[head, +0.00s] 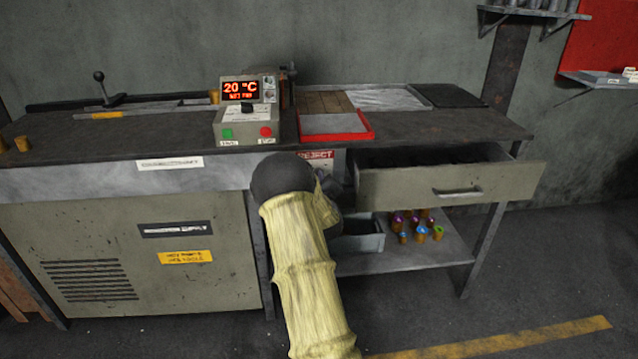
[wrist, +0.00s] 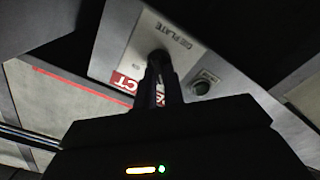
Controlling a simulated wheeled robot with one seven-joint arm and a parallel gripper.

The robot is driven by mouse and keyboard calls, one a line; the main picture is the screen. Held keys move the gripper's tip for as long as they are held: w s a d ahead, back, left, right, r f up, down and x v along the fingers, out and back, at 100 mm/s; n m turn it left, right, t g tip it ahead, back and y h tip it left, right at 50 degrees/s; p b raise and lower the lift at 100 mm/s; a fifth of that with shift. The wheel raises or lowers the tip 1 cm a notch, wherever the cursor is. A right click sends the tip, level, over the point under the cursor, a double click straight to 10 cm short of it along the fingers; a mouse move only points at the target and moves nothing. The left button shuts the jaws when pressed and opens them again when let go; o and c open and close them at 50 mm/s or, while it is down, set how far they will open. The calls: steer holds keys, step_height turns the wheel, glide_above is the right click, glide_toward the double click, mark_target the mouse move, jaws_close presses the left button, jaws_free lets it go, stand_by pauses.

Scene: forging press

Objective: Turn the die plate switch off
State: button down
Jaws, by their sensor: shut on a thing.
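The die plate switch (wrist: 157,55) is a dark knob on a pale plate labelled DIE PLATE (wrist: 176,32), in the wrist view. My gripper (wrist: 160,76) has its two dark fingers closed together around the knob. The fingers hide much of the knob, so I cannot tell clearly which way it points. In the head view my sleeved arm reaches to the bench front below the reject tray, and the switch is hidden behind it. The control box display (head: 240,90) reads 20 °C in red.
A round black button (wrist: 201,87) sits close beside the plate. In the head view an open drawer (head: 450,190) juts out to the right of my arm. A grey bin (head: 362,244) and several coloured-top pieces stand on the shelf below. A red reject tray (head: 335,137) lies on the bench.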

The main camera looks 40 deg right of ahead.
stand_by(0.3)
steer(key=shift+f, duration=0.1)
steer(key=c, duration=1.5)
jaws_free()
steer(key=shift+s+a, duration=0.1)
steer(key=v, duration=1.7)
steer(key=shift+s+p, duration=0.15)
steer(key=shift+p, duration=0.3)
